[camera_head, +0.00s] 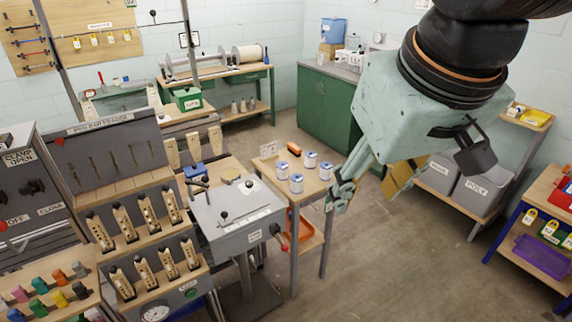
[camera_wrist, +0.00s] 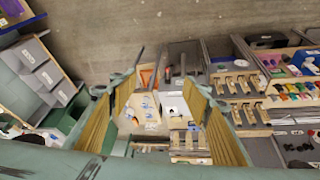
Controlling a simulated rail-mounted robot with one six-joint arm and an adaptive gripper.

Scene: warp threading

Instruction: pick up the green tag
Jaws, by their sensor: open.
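My gripper (camera_head: 362,192) hangs in mid-air right of the small table with spools, well left of that rack. Its two fingers stand apart with nothing between them. The wrist view shows the yellow inner faces of the open gripper (camera_wrist: 165,75) with floor and furniture below. I cannot make out the green tag there.
A small table (camera_head: 307,187) with several white-and-blue spools stands left of my gripper. Grey bins (camera_head: 473,192) sit on a shelf at right. A purple tray (camera_head: 541,256) lies below the tags. Coloured pegs (camera_head: 40,286) line the lower left. The middle floor (camera_head: 400,265) is clear.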

